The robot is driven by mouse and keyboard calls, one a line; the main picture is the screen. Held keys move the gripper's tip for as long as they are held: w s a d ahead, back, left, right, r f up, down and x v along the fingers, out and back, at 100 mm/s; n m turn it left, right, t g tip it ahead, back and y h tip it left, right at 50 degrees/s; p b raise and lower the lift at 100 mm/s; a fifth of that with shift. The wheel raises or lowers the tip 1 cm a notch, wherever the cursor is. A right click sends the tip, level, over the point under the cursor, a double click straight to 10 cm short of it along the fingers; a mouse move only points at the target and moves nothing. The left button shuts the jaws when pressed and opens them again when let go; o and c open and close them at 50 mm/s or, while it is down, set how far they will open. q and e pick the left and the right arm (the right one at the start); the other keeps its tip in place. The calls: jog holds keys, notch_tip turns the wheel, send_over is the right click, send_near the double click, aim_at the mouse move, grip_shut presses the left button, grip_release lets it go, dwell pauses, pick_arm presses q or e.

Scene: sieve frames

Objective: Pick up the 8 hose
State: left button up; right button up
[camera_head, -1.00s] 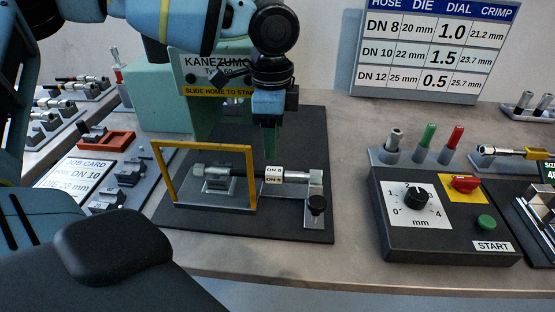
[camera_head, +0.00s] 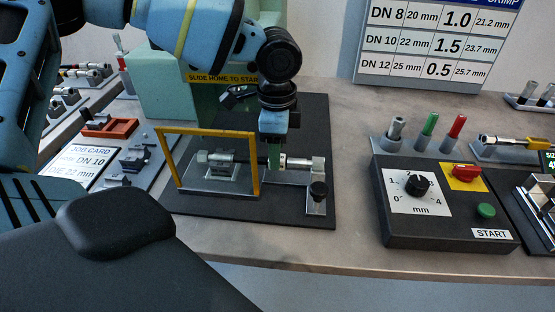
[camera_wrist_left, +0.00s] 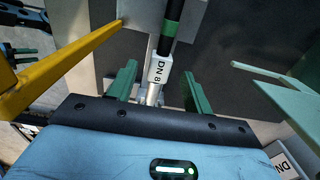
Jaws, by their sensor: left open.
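The DN 8 hose (camera_head: 298,163) is a dark hose with metal ends and a white label. It lies level across a fixture on a black base plate (camera_head: 240,213), its left end behind a yellow-framed clear guard (camera_head: 259,165). My left gripper (camera_head: 274,155) points down at the hose, just right of the guard. In the left wrist view its green fingers (camera_wrist_left: 160,90) are apart, one on each side of the hose by its DN 8 label (camera_wrist_left: 158,72). The fingers hide part of the hose in the head view. My right gripper is not in view.
The yellow frame also shows close to the left finger in the wrist view (camera_wrist_left: 60,70). A control box (camera_head: 440,205) with dial and START button stands right. A job card reading DN 10 (camera_head: 80,165) lies left. The green press (camera_head: 180,85) stands behind.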

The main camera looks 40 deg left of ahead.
pick_arm(q)
jog(key=shift+f, duration=0.7)
jog(key=shift+c, duration=0.4)
grip_shut()
jog(key=shift+r, duration=0.15)
